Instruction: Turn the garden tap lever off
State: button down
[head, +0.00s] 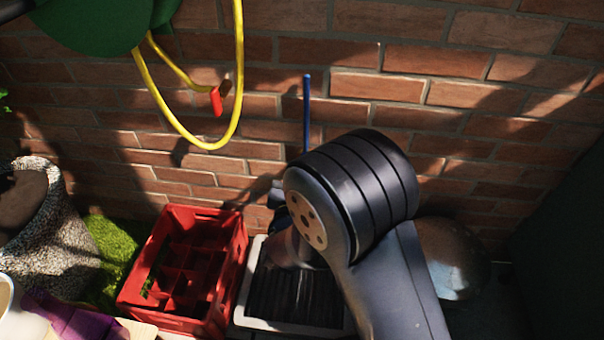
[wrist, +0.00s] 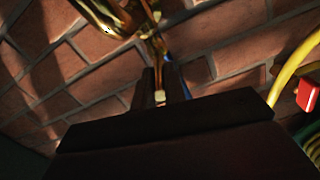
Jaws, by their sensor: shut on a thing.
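The brass garden tap (wrist: 108,14) shows at the top of the wrist view, against the brick wall. A thin brass lever (wrist: 160,46) runs from it down to my gripper (wrist: 161,84). The two dark fingers are close together around the lever's end, with a small brass-coloured bit showing between them. In the head view my own arm hides the tap and lever, and the fingers cannot be made out there.
A yellow hose (head: 239,60) with a red end (head: 216,101) hangs on the brick wall (head: 375,86). A blue rod (head: 307,110) stands against it.

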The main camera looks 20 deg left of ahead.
jog(key=c, duration=1.5)
grip_release()
jog(key=shift+o, duration=0.2)
jog(key=p+v, duration=0.2)
jog(key=v, duration=0.8)
jog(key=shift+s+p, duration=0.35)
jog(key=shift+s, duration=0.05)
jog(key=b+x, duration=0.3)
jog(key=x, duration=0.8)
jog(key=shift+d, duration=0.15)
jog(key=shift+d+y, duration=0.1)
jog(key=shift+y, duration=0.2)
